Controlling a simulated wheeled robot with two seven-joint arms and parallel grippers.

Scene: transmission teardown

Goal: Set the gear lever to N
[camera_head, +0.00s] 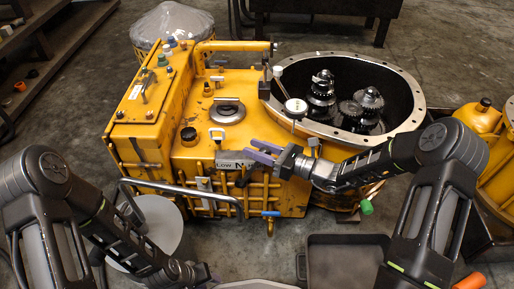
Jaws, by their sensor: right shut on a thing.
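The yellow transmission (190,145) stands in the middle of the camera_head view. On its front edge is a label plate (228,162) that reads LOW, N and a partly covered third word. My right gripper (250,150) reaches in from the right, with its purple fingers just above the plate, near the N and the third word. It is shut on the gear lever, which is mostly hidden at the fingers, so its exact setting cannot be told. My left gripper (212,278) is low at the bottom edge, partly cut off, away from the transmission; its jaw opening is unclear.
An open bell housing (420,105) with dark gears (320,95) is right of the plate. A grey tube rail (180,188) runs along the front. A black tray (345,255) lies at the lower right. A white round plate (165,225) is at the lower left.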

